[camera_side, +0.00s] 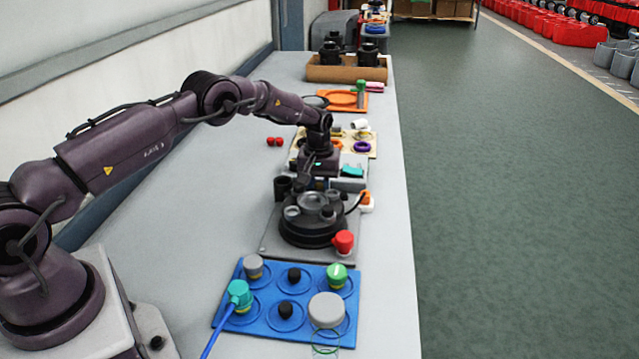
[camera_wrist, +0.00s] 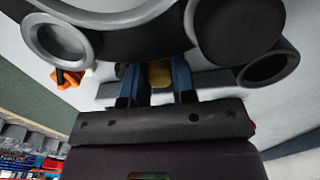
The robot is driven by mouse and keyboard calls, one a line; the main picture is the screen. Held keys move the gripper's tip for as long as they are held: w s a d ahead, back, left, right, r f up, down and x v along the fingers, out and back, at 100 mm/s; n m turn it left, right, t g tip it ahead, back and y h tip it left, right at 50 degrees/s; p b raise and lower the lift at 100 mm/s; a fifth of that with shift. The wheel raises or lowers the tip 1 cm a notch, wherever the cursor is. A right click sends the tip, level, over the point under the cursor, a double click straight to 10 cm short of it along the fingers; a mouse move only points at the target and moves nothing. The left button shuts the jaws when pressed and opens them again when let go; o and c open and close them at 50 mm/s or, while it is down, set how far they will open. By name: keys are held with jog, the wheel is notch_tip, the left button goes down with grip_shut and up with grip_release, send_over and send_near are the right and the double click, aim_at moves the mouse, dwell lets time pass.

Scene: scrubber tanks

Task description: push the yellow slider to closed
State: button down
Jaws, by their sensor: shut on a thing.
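My gripper (camera_wrist: 155,88) shows in the wrist view as two blue fingers with a yellow piece between them. This piece looks like the yellow slider (camera_wrist: 160,73), and the fingers are shut on it. Its lower part and track are mostly hidden by the fingers and the dark round parts in front. In the side view my gripper (camera_side: 318,178) points down just behind the black round tank unit (camera_side: 312,226). The yellow slider cannot be made out there, so its position along its travel cannot be told.
A grey panel with a teal part (camera_side: 352,171) is right of my gripper. A red knob (camera_side: 343,241) stands at the tank unit's front right. A blue board (camera_side: 258,318) with several knobs lies in front. An orange plate (camera_side: 345,102) lies behind. The bench's left side is mostly clear.

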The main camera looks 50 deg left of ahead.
aim_at(319, 185)
jog(key=shift+s+d, duration=0.15)
jog(key=shift+d, duration=0.15)
jog(key=c, duration=0.9)
grip_release()
jog(key=shift+a, duration=0.1)
jog(key=shift+r, duration=0.15)
notch_tip(319, 185, up, 13)
jog(key=shift+f, duration=0.2)
